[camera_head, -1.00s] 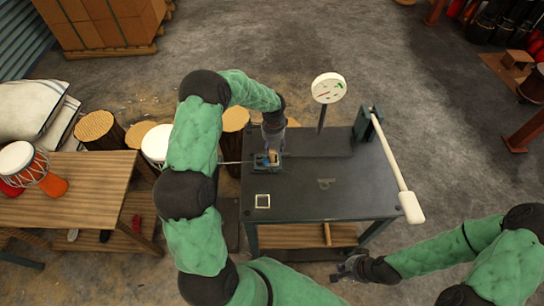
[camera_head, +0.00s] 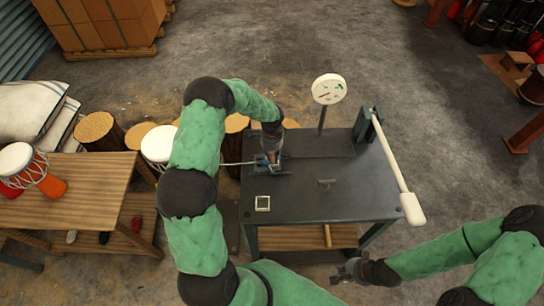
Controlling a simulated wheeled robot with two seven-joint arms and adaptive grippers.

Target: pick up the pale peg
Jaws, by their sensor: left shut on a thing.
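A small pale tan piece, apparently the pale peg (camera_head: 273,158), shows at the fingertips of my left gripper (camera_head: 271,157). That gripper points down and is shut on it, over the blue-grey fixture (camera_head: 262,169) at the left of the dark workbench (camera_head: 310,203). The fingers hide much of the peg, and I cannot tell whether it is clear of the fixture. My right gripper (camera_head: 343,271) is empty-looking in front of the bench's front edge; its fingers are too small to read.
A pale square frame (camera_head: 262,203) and a small grey bracket (camera_head: 326,183) lie on the bench. A round white dial (camera_head: 329,89) stands at the back, and a long white-ended lever (camera_head: 411,208) slopes along the right side. A wooden table (camera_head: 75,190) stands left.

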